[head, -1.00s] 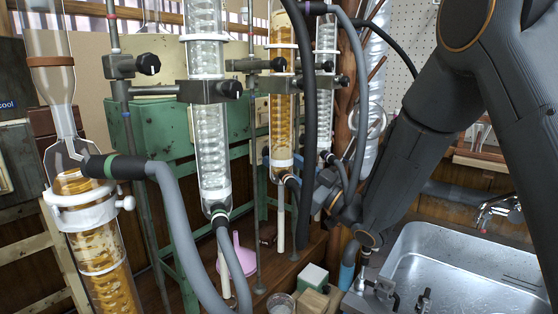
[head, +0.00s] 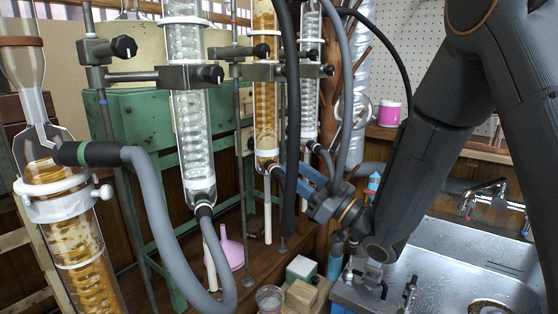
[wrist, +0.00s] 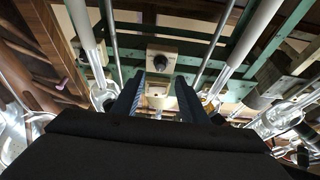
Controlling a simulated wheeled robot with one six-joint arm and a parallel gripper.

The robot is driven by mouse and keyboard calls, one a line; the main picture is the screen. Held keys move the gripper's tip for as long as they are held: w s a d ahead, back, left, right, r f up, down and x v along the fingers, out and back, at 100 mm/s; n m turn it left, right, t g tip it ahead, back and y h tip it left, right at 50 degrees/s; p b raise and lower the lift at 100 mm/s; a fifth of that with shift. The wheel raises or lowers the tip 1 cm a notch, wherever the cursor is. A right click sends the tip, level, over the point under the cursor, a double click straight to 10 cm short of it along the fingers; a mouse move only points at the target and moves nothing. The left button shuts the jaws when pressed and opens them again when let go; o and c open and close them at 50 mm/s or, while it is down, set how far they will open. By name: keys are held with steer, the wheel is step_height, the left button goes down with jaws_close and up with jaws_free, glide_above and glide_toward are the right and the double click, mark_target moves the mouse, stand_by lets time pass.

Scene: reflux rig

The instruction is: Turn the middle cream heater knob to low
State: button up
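In the wrist view a cream box with a dark round knob (wrist: 161,60) faces me, just beyond my fingertips and near the picture's middle. A second small cream block (wrist: 157,98) with a dark mark shows lower, between the fingers. I cannot tell which box is the middle heater. My gripper (wrist: 158,103) is open, its two fingers apart with nothing held. In the head view my gripper (head: 312,178) reaches behind the hanging hoses toward the green frame. The knob's setting is too small to read.
Glass condensers (head: 190,110), an amber column (head: 265,100) and grey hoses (head: 165,215) crowd the left. A dark hose (head: 292,130) hangs close to my gripper. A pink funnel (head: 232,250) stands on the bench. The metal sink (head: 450,265) is at right.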

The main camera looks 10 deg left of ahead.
steer(key=w+a+r+m+t+p, duration=0.1)
steer(key=w+a+r+m, duration=0.1)
steer(key=a, duration=0.4)
steer(key=shift+w+a+r+m+t+h+p, duration=0.25)
steer(key=shift+a+r+m+t+h+p, duration=0.15)
steer(key=shift+m, duration=0.5)
jaws_close()
steer(key=n+g+b, duration=0.1)
steer(key=n, duration=0.1)
steer(key=n+g+y+b, duration=0.1)
steer(key=n+b, duration=0.1)
steer(key=n+g+b, duration=0.1)
steer(key=n+b, duration=0.1)
steer(key=n, duration=0.1)
steer(key=shift+w+d, duration=0.15)
steer(key=shift+w, duration=0.15)
